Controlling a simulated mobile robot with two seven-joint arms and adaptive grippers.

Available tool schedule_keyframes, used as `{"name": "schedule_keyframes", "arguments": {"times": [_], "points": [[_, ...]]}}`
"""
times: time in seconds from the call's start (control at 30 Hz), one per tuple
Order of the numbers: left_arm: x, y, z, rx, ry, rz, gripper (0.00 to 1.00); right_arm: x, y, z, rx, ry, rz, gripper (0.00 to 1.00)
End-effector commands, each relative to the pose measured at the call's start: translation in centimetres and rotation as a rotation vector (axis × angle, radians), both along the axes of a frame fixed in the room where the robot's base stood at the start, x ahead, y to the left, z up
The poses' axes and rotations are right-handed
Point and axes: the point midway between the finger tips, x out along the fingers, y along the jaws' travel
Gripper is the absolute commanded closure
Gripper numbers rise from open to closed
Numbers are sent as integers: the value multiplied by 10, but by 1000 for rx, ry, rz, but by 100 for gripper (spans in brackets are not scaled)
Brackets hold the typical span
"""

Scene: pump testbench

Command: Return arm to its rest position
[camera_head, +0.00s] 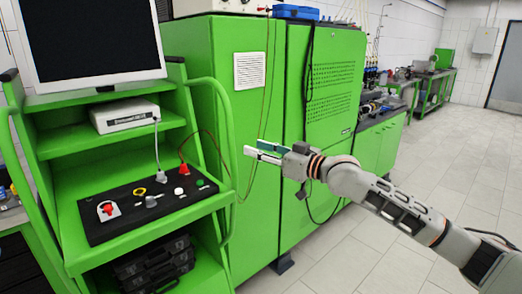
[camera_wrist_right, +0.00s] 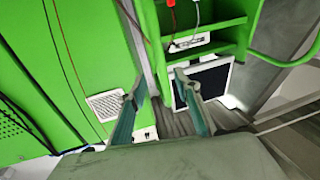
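My right arm (camera_head: 390,204) reaches in from the lower right in the head view, stretched toward the left in front of the green cabinet. Its gripper (camera_head: 252,147) is in the air to the right of the green panel cart. In the right wrist view, the two teal fingers of this gripper (camera_wrist_right: 158,84) are spread apart with nothing between them. My left arm and gripper are not in view.
A green cart (camera_head: 140,229) at left holds a monitor (camera_head: 95,40), a white box (camera_head: 125,115) and a black panel (camera_head: 150,203) with switches and a red plug (camera_head: 184,169). Thin cables hang near my gripper. Open tiled floor (camera_head: 445,160) lies at right.

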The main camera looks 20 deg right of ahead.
Motion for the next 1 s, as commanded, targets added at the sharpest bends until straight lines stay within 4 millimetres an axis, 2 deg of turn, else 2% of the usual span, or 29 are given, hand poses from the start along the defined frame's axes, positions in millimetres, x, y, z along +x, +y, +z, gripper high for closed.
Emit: {"name": "schedule_keyframes", "arguments": {"times": [0.67, 0.77, 0.87, 1.0], "points": [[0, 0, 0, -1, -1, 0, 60, -6, -2, -1, 0, 1, 1, 68], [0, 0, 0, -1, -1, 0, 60, -7, 2, -11, -2, 7, 3, 68], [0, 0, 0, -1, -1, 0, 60, -11, 10, -31, -10, 20, 7, 68], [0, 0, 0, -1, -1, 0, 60, -21, 25, -72, -23, 42, 11, 68]]}}
